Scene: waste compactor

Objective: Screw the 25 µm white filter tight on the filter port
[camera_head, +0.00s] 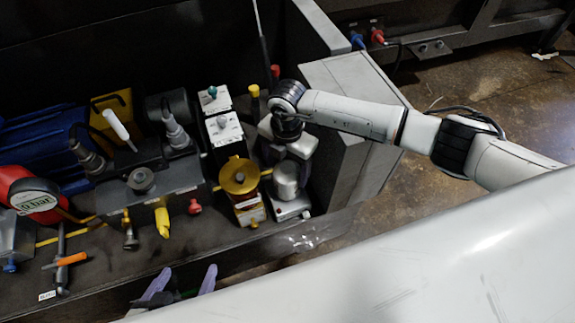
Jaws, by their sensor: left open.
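A pale grey-white cylinder (286,180), which looks like the white filter, stands upright above a small white base with a red spot (292,210). Whether it is seated on a port there cannot be told. My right gripper (288,158) comes down from above, directly over and behind this cylinder. Its fingertips are hidden or blend with the cylinder, so its grip cannot be told. My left gripper (179,290) shows two purple fingers, spread apart and empty, at the bottom in front of the bench edge. No 25 µm marking is readable.
A gold round filter unit (239,176) stands close left of the white cylinder. Further left are a grey valve block (150,190), a red digital gauge (34,196) and an orange-handled tool (70,259). A grey box wall (350,120) stands close on the right.

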